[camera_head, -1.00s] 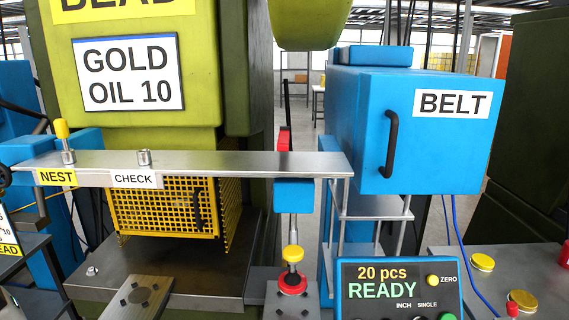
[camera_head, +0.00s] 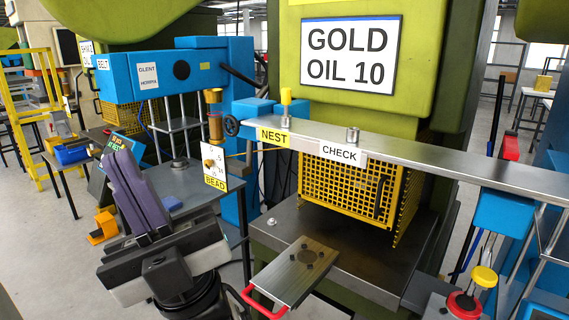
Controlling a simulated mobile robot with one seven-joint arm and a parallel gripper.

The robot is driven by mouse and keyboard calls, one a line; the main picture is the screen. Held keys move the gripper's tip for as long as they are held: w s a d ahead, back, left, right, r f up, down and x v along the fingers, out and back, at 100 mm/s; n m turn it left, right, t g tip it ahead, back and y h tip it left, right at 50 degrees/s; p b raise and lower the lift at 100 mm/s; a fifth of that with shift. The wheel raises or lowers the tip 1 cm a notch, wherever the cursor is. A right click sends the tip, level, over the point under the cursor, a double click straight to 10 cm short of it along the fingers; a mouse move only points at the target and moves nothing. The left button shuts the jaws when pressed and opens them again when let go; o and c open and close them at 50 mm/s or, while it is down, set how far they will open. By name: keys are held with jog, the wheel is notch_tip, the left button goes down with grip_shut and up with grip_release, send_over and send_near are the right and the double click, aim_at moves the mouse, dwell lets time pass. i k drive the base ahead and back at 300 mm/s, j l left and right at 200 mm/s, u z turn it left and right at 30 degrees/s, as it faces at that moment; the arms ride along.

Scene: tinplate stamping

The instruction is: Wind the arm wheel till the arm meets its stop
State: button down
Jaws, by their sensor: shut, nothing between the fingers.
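A small black hand wheel (camera_head: 231,125) stands left of the steel rail's NEST end, beside a blue block; I cannot tell for sure that it is the arm wheel. A blue machine arm (camera_head: 165,78) runs across the left back, with vertical rods below it. The arm's stop cannot be made out. My gripper (camera_head: 116,158) is in the lower left, its purple fingers together and empty, pointing up and to the left. In the picture it is left of and below the wheel; they do not touch.
A white BEAD card (camera_head: 214,167) stands between my gripper and the wheel. A steel rail (camera_head: 420,160) crosses the right half above a yellow mesh guard (camera_head: 352,190). A steel plate with a red handle (camera_head: 300,270) juts forward. A yellow ladder (camera_head: 28,110) is far left.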

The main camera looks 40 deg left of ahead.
aim_at(236, 123)
jog(key=u, duration=1.25)
